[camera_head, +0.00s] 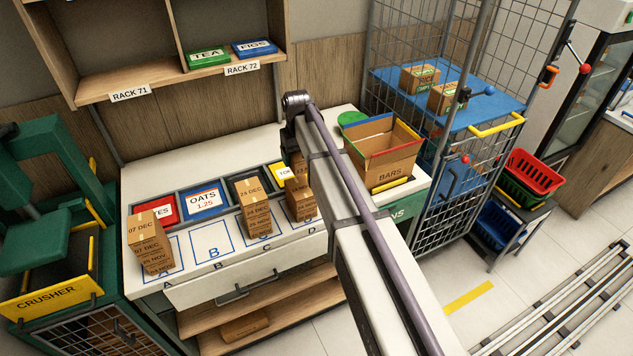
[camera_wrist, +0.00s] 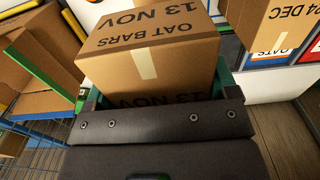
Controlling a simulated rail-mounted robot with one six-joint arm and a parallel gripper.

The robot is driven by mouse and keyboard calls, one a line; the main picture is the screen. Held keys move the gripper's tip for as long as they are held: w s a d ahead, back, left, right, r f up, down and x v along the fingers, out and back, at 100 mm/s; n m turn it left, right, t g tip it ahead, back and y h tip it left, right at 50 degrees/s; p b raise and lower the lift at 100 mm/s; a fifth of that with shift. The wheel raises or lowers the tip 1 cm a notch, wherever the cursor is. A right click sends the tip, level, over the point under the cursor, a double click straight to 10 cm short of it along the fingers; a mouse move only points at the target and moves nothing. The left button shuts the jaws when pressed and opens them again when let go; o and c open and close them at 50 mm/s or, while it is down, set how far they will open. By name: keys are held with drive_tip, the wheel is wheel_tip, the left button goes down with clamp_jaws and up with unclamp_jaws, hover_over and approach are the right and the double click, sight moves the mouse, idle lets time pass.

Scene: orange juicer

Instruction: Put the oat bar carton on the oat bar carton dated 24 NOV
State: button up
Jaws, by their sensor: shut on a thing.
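My gripper (camera_wrist: 160,90) is shut on a brown oat bar carton (camera_wrist: 150,40) printed OAT BARS 13 NOV, with pale tape across its edge. In the head view my arm hides the gripper and at least most of what it holds. A stack of brown cartons (camera_head: 301,205) stands near space D, partly behind my arm. Its dates are too small to read, so I cannot tell which carton is dated 24 NOV. Another stack (camera_head: 257,210) at C has a 24 DEC carton on top. A stack (camera_head: 150,245) at A has a 07 DEC carton on top.
Space B (camera_head: 212,240) on the white counter is bare. An open BARS box (camera_head: 388,170) with a coloured rim stands right of my arm. Several label bins, including OATS (camera_head: 205,199), line the back of the counter. A wire cage (camera_head: 410,45) rises at right.

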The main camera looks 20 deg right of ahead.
sight(301, 187)
wheel_tip(301, 187, down, 10)
drive_tip(key=b, duration=1)
drive_tip(key=shift+a+f, duration=0.15)
drive_tip(key=shift+f, duration=0.1)
drive_tip(key=shift+r, duration=0.25)
drive_tip(key=shift+f, duration=0.2)
drive_tip(key=o, duration=0.9)
drive_tip(key=shift+r, duration=0.15)
